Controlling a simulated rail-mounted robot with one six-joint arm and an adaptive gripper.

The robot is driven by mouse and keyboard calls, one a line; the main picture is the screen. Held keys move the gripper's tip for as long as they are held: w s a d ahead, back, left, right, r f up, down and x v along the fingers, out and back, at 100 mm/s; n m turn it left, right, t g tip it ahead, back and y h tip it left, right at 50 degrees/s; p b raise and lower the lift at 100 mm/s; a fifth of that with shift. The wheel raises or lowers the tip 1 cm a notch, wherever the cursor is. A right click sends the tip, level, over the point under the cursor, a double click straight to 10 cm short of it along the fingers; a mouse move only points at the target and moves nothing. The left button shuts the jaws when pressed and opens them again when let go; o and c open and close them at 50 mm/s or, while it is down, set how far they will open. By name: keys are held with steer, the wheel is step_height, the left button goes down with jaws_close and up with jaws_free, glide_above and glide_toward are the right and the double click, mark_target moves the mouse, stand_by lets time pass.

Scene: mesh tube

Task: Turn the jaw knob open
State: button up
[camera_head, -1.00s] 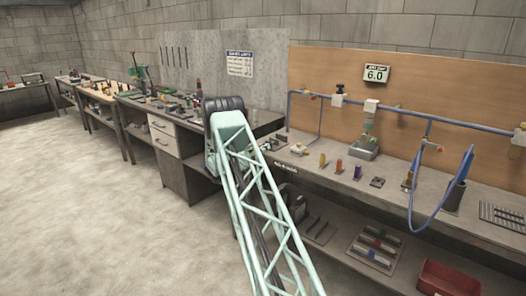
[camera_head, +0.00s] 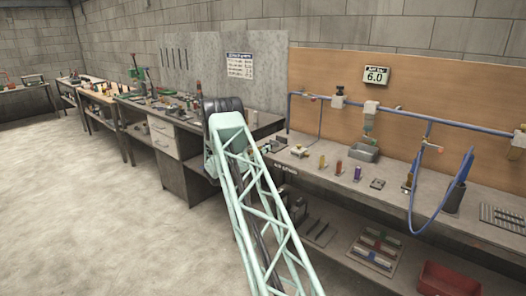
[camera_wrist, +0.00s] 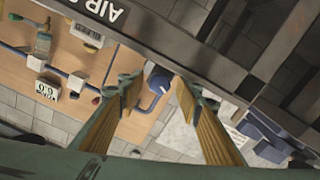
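My gripper (camera_wrist: 159,81) shows in the wrist view as two fingers with yellowish inner pads. They stand apart, with nothing held between them. A blue rounded part (camera_wrist: 158,79) appears in the gap between the fingertips, near the blue pipe; I cannot tell its depth or whether it is the jaw knob. The wrist picture is upside down. In the head view my green lattice arm covers the gripper. Small dark fittings (camera_head: 272,145) lie at the left end of the bench (camera_head: 335,182), beside my arm. No jaw knob is clearly recognisable there.
A blue air pipe (camera_head: 400,113) runs along the wooden board, with a hanging blue hose (camera_head: 419,226) at right. A red tray (camera_head: 450,279) is on the lower shelf. The floor at left is clear.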

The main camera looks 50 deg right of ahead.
steer(key=a, duration=1.1)
steer(key=shift+w+a, duration=0.2)
steer(key=shift+w, duration=0.2)
steer(key=shift+w+a+r+b, duration=0.1)
steer(key=shift+a+r+b, duration=0.1)
steer(key=shift+a, duration=0.35)
steer(key=shift+w+a+r+b, duration=0.1)
steer(key=shift+a+b, duration=0.1)
steer(key=shift+a, duration=0.3)
steer(key=shift+d, duration=0.15)
steer(key=shift+s+d+b, duration=0.15)
steer(key=shift+d+b, duration=0.25)
steer(key=shift+d, duration=1.85)
steer(key=shift+s+d+b, duration=0.2)
steer(key=shift+d+b, duration=0.15)
steer(key=shift+d, duration=1.9)
steer(key=shift+s+d+b, duration=0.15)
steer(key=shift+d+b, duration=0.25)
steer(key=shift+d, duration=1.85)
steer(key=shift+c, duration=0.7)
steer(key=c, duration=0.7)
